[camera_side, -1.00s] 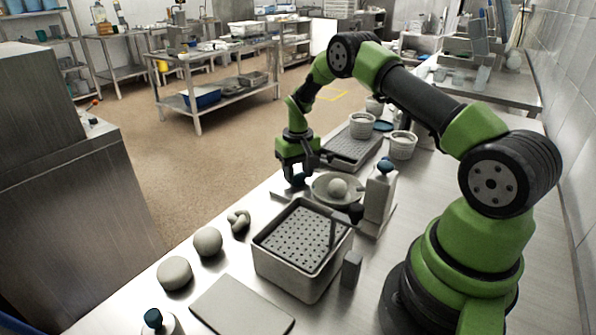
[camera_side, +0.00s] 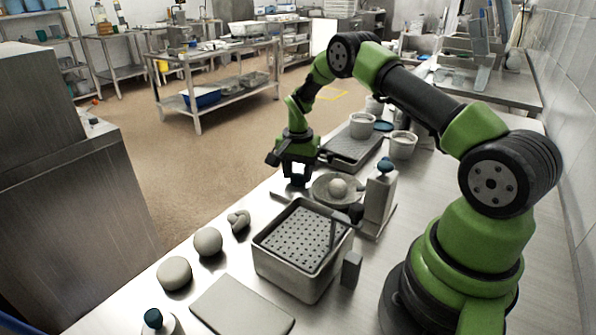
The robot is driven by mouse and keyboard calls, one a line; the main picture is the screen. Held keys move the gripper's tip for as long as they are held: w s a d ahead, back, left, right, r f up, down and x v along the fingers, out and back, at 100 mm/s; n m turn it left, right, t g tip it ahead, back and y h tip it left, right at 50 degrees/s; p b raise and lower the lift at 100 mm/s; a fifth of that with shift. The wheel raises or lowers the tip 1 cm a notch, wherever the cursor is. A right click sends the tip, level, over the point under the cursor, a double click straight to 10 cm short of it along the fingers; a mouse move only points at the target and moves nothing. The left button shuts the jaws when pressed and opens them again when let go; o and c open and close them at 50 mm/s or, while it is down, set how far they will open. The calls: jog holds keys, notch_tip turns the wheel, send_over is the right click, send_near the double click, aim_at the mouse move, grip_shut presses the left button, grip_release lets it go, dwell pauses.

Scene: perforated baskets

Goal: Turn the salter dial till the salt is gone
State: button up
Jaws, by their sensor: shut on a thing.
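My gripper (camera_side: 297,180) points down at the left of a shallow bowl. Its jaws are shut on a small dark blue dial (camera_side: 299,182), which the fingers mostly hide. A pale round ball (camera_side: 338,187) sits in the shallow grey bowl (camera_side: 321,197). A grey upright block (camera_side: 379,197) with a blue knob (camera_side: 385,165) stands at the bowl's right. I cannot make out any loose salt, or how the dial joins the salter.
A perforated basket (camera_side: 262,262) stands in front of the bowl. Dough-like lumps (camera_side: 208,242) and a flat grey slab (camera_side: 240,308) lie nearer. Behind are a perforated tray (camera_side: 350,153) and white cups (camera_side: 402,146). The bench's left edge is close to my gripper.

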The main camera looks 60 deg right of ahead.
aim_at(298, 174)
jog(key=shift+m, duration=0.5)
jog(key=o, duration=0.9)
jog(key=shift+r, duration=0.1)
notch_tip(298, 174, up, 10)
jog(key=shift+f, duration=0.1)
